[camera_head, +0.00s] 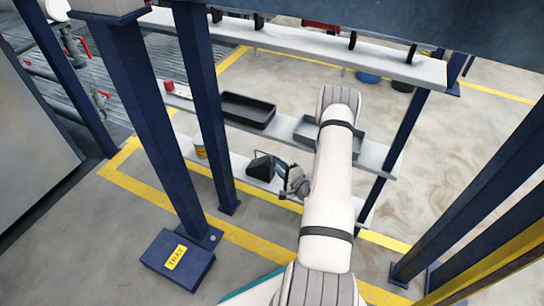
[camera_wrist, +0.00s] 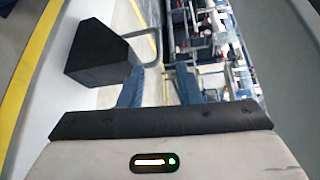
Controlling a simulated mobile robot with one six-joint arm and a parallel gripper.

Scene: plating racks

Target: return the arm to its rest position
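My white arm (camera_head: 328,185) reaches forward from the bottom of the head view and bends at a grey joint over the rack. My gripper (camera_head: 282,171) hangs at the lower shelf, close to a black box-like thing. In the wrist view its two bluish fingers (camera_wrist: 160,90) stand apart, with nothing held between them. The black box-like thing (camera_wrist: 100,55) sits on the pale shelf at the left, beyond the left finger and apart from it. A thin grey loop shows beside it. The same thing (camera_head: 260,165) shows in the head view, partly near the gripper.
Blue rack posts (camera_head: 208,110) stand left of the arm, others at right. The middle shelf (camera_head: 284,128) holds a black tray (camera_head: 248,110) and a grey tray (camera_head: 308,133). An upper shelf (camera_head: 300,42) crosses above.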

